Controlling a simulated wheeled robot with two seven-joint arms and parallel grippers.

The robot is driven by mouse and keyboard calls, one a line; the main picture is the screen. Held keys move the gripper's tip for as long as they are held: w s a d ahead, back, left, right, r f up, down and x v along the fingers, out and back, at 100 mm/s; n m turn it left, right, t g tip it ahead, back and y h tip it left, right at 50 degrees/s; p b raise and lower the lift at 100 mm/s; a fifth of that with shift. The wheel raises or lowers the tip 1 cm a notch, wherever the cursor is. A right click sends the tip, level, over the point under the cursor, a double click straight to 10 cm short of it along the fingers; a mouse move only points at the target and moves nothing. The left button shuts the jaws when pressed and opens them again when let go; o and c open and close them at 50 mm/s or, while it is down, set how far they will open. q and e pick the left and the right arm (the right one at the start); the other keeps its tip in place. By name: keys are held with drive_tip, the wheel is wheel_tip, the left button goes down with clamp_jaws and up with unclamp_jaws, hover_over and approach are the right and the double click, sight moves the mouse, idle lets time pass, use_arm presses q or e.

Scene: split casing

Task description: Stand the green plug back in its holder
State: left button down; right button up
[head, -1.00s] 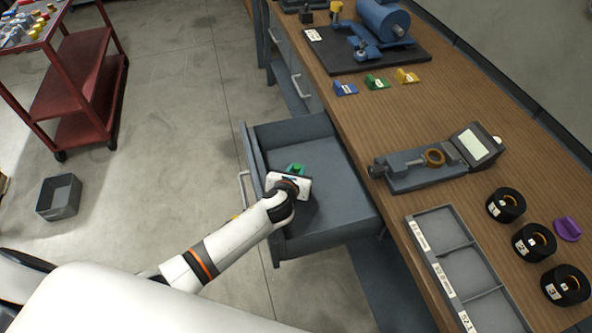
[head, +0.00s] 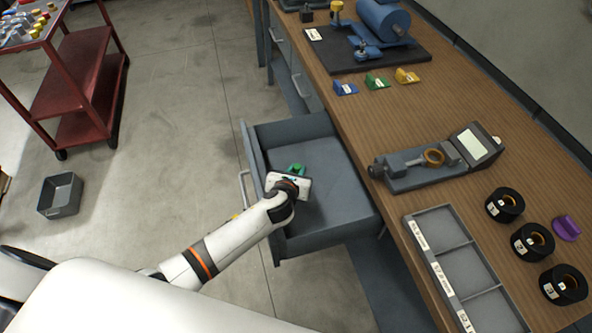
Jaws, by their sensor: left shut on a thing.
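The green plug (head: 296,168) shows just past the tip of my left gripper (head: 293,176), inside the open drawer (head: 340,187). My left gripper reaches down into the drawer from the left and is shut on the green plug; its fingers are mostly hidden by the wrist. A green labelled holder (head: 377,82) stands on the wooden bench between a blue holder (head: 345,88) and a yellow holder (head: 406,76). Whether the green one is the plug's holder I cannot tell. My right gripper is not in view.
On the bench (head: 440,110) are a gauge with a display (head: 430,163), a grey divided tray (head: 465,265), several black rings (head: 505,205) and a purple piece (head: 566,228). A dark mat (head: 385,58) bears a blue motor (head: 384,20). Bench between holders and gauge is clear.

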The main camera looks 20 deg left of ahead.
use_arm(q)
drive_tip(key=c, duration=1.1)
unclamp_jaws()
drive_tip(key=shift+f, duration=0.1)
drive_tip(key=shift+c, duration=0.2)
wheel_tip(320, 180, up, 8)
drive_tip(key=p, duration=0.8)
drive_tip(key=shift+p, duration=0.3)
